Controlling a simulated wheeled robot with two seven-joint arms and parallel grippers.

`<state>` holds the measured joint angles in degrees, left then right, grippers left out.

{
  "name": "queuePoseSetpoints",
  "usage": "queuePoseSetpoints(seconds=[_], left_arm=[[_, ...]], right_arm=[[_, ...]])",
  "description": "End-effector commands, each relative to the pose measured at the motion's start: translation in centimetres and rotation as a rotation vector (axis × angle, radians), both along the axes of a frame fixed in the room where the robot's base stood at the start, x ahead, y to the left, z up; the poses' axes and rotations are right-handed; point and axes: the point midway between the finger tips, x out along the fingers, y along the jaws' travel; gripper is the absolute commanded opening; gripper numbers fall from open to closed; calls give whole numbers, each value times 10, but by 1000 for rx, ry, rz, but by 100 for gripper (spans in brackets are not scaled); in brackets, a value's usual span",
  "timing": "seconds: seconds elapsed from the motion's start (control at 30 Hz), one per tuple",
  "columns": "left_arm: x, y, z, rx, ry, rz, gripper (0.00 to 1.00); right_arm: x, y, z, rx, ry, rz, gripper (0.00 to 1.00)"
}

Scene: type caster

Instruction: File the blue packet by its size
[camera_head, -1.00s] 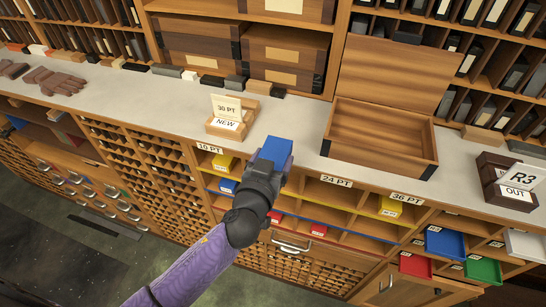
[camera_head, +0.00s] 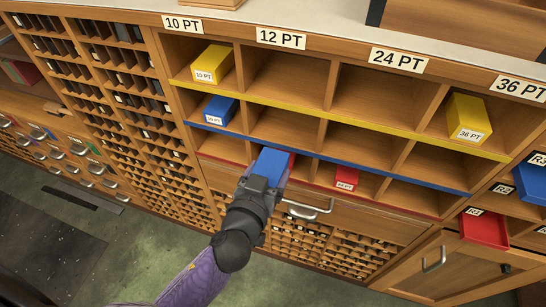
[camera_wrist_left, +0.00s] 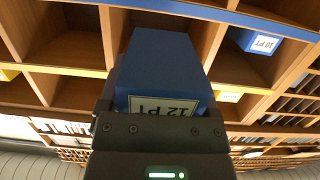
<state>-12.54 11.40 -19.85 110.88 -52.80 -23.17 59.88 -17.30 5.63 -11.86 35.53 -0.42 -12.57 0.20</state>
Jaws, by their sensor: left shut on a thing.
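My left gripper (camera_head: 262,190) is shut on the blue packet (camera_head: 272,163). The packet's end label reads "12 PT", upside down in the left wrist view (camera_wrist_left: 165,70). In the head view the packet overlaps the lower row and the blue strip (camera_head: 345,165), below the "12 PT" sign (camera_head: 280,39); I cannot tell if it touches the rack. The rack's signs also read "10 PT" (camera_head: 183,24), "24 PT" (camera_head: 398,61) and "36 PT" (camera_head: 520,88). Above the blue strip, the middle compartment (camera_head: 275,127) under 12 PT looks empty. My right gripper is out of view.
A blue packet (camera_head: 220,110) lies in the 10 PT column's middle row. Yellow packets stand in the top row under 10 PT (camera_head: 212,65) and 36 PT (camera_head: 468,118). A red packet (camera_head: 346,177) is in the bottom row. A red bin (camera_head: 484,229) juts out at right.

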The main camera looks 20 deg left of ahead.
Motion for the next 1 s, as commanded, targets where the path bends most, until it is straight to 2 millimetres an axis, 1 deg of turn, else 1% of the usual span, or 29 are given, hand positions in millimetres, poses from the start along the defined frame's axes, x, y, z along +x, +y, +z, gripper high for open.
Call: queuePoseSetpoints(seconds=[0.03,0.13,0.23,0.53,0.67,0.8,1.0], left_arm=[[-11,1,-11,-3,-4,3,0],[-22,4,-7,7,-17,7,0],[-26,5,-4,11,-22,9,0],[-25,5,-2,8,-22,12,0],[-13,4,-2,13,-25,9,0],[4,4,-1,12,-25,9,0],[24,3,-2,12,-24,10,0]], right_arm=[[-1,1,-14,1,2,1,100],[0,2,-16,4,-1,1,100],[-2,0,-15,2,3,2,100],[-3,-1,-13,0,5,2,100],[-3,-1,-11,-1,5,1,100],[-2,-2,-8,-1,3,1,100],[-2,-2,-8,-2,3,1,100]])
